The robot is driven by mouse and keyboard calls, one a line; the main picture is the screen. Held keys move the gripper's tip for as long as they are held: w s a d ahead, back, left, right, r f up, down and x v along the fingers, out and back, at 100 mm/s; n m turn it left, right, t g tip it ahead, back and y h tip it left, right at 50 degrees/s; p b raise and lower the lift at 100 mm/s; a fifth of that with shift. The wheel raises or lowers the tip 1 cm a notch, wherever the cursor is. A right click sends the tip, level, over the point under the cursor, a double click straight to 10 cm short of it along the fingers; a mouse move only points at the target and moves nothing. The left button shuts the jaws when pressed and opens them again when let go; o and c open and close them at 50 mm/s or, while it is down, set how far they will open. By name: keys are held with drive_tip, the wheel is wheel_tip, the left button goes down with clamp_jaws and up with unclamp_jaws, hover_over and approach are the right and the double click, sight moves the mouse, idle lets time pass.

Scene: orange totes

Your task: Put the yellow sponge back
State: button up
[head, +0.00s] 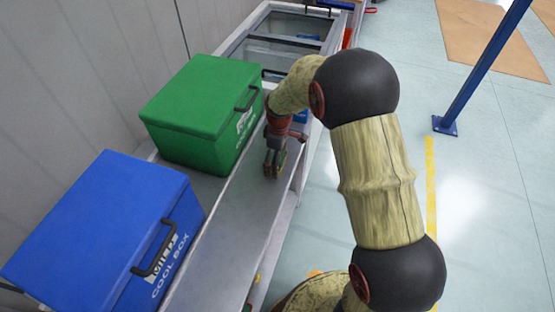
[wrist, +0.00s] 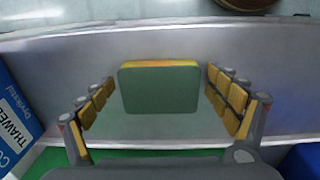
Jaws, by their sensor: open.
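The yellow sponge (wrist: 159,88) sits on the grey metal shelf in the wrist view, with a dark green face toward the camera and a yellow strip at its far edge. My gripper (wrist: 162,103) is open, with one finger to the left and one to the right of the sponge and gaps on both sides. In the head view my gripper (head: 275,164) is low over the shelf, beside the green box. The sponge is hard to make out there among the fingers.
A green cool box (head: 205,105) and a blue cool box (head: 110,230) stand on the grey shelf (head: 225,240) along the wall. A glass-topped freezer (head: 285,40) is at the back. A blue post (head: 480,70) stands on the floor at right. The front shelf strip is clear.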

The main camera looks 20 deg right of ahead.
drive_tip(key=shift+r, duration=0.1)
drive_tip(key=s+r+m+t+p, duration=0.1)
drive_tip(key=s+r+p, duration=0.1)
drive_tip(key=r, duration=0.8)
drive_tip(key=s+r+m+p, duration=0.1)
drive_tip(key=s+r+p, duration=0.1)
drive_tip(key=r, duration=0.7)
drive_tip(key=s+r+m+t, duration=0.2)
drive_tip(key=s+r+m, duration=0.2)
drive_tip(key=s, duration=0.9)
drive_tip(key=s+r+m+t, duration=0.2)
drive_tip(key=s+r+m, duration=0.2)
drive_tip(key=s+r, duration=0.4)
drive_tip(key=s, duration=0.4)
drive_tip(key=shift+s+a+r+m, duration=0.15)
drive_tip(key=shift+s+a+m, duration=0.1)
drive_tip(key=shift+s+m, duration=0.15)
